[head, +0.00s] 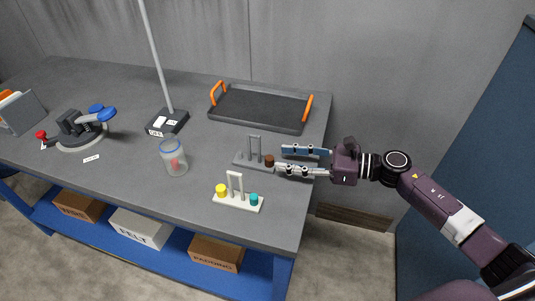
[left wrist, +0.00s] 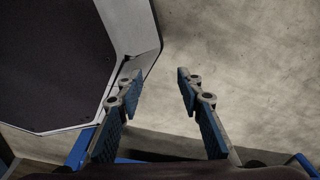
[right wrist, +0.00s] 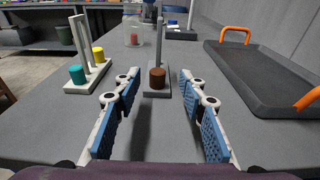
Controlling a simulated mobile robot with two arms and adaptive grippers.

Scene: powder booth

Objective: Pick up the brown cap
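The brown cap (head: 269,160) sits on the right end of a grey stand (head: 244,160) with an upright handle, near the table's right edge. My right gripper (head: 281,160) is open just to the right of it. In the right wrist view the brown cap (right wrist: 157,78) shows ahead, between the open fingers of my right gripper (right wrist: 157,80) and beyond their tips, apart from them. My left gripper (left wrist: 160,75) is open and empty above the floor in the left wrist view; it is not in the head view.
A white stand (head: 238,205) with a yellow cap (head: 221,190) and a teal cap (head: 254,199) stands in front. A black tray (head: 262,110) with orange handles lies behind. A clear jar (head: 174,158) and a pole base (head: 167,122) stand to the left.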

